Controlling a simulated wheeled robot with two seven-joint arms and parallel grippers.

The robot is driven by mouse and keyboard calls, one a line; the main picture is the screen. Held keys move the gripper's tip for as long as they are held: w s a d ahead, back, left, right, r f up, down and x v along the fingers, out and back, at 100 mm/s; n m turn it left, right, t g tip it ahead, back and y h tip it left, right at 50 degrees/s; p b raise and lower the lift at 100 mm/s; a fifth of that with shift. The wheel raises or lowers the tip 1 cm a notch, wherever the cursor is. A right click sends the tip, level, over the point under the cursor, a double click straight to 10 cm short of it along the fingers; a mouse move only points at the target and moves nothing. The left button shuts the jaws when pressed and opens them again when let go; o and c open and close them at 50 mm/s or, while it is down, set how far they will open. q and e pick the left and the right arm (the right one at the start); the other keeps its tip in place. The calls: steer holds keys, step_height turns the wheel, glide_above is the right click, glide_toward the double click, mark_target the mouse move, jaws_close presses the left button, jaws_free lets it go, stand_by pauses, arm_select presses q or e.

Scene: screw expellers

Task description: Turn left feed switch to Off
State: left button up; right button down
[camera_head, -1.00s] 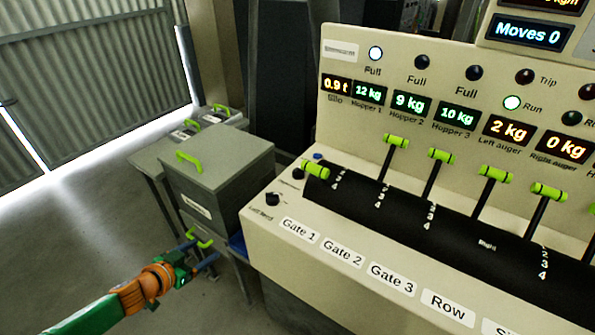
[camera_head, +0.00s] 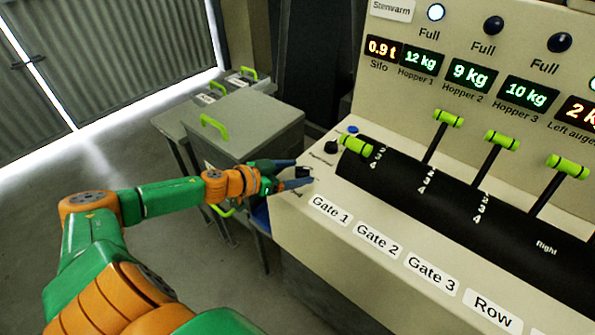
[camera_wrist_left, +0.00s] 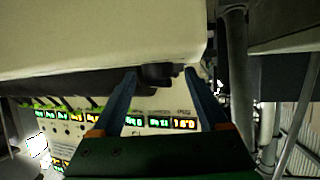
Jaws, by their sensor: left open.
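Two small black rotary knobs sit on the left end of the cream control panel (camera_head: 290,222): a rear knob (camera_head: 331,147) and a front knob (camera_head: 302,172). Their labels are too small to read, so I cannot tell which is the left feed switch. My left gripper (camera_head: 304,172) is open, with its blue fingers on either side of the front knob. In the left wrist view, a dark knob (camera_wrist_left: 158,72) shows between the open fingertips (camera_wrist_left: 160,73). Contact cannot be made out. My right gripper is not in view.
A blue button (camera_head: 352,130) is behind the knobs. Green-handled levers, the nearest handle (camera_head: 355,146) lying low, stand on the black curved cover to the right. A grey bin (camera_head: 240,130) with a green handle stands just left of the panel, behind my left arm.

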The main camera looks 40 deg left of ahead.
arm_select(q)
steer(key=shift+w+d, duration=0.25)
steer(key=shift+w, duration=0.05)
